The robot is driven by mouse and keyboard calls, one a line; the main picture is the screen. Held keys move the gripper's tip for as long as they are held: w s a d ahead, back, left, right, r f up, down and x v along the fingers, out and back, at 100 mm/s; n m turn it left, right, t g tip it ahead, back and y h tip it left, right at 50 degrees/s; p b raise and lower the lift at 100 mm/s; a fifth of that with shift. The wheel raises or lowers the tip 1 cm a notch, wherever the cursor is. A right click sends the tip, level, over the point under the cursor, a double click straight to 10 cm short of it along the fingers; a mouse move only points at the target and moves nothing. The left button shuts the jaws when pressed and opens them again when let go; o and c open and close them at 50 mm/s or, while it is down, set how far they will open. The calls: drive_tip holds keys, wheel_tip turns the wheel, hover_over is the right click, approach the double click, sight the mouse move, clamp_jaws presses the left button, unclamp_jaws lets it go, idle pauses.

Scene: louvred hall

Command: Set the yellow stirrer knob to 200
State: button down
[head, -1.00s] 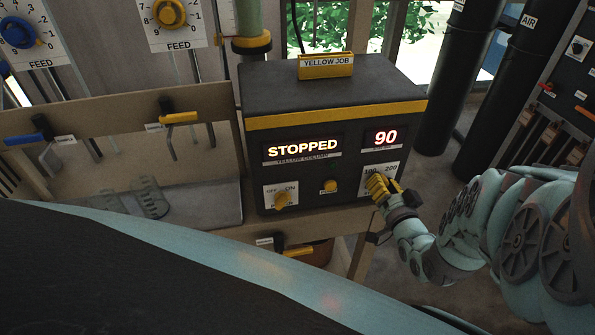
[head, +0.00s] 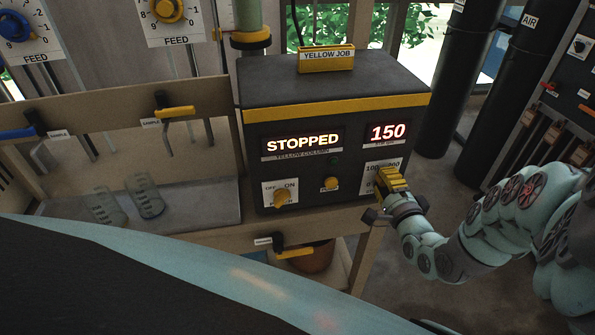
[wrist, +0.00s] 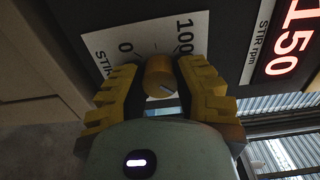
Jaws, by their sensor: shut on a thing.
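The yellow stirrer knob (wrist: 158,76) sits on a white dial plate marked 0 and 100 in the wrist view. The plate (head: 374,166) shows at the lower right of the black yellow-banded box (head: 290,187) in the head view, with my gripper covering the knob there. My gripper (wrist: 160,82) is shut on the knob, one yellow ridged finger on each side. The stirrer readout (head: 388,132) shows 150, and it also shows in the wrist view (wrist: 290,40). The larger display (head: 302,142) reads STOPPED.
An OFF/ON switch (head: 282,198) and a small yellow button (head: 331,184) are left of the dial on the same panel. A yellow-handled tap (head: 295,253) is below the box. Two beakers (head: 147,195) stand on the left shelf. Dark pipes (head: 455,80) rise behind at right.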

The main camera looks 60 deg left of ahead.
drive_tip(key=c, duration=0.7)
unclamp_jaws()
drive_tip(key=shift+c, duration=0.2)
drive_tip(key=p+v, duration=0.3)
drive_tip(key=v, duration=0.4)
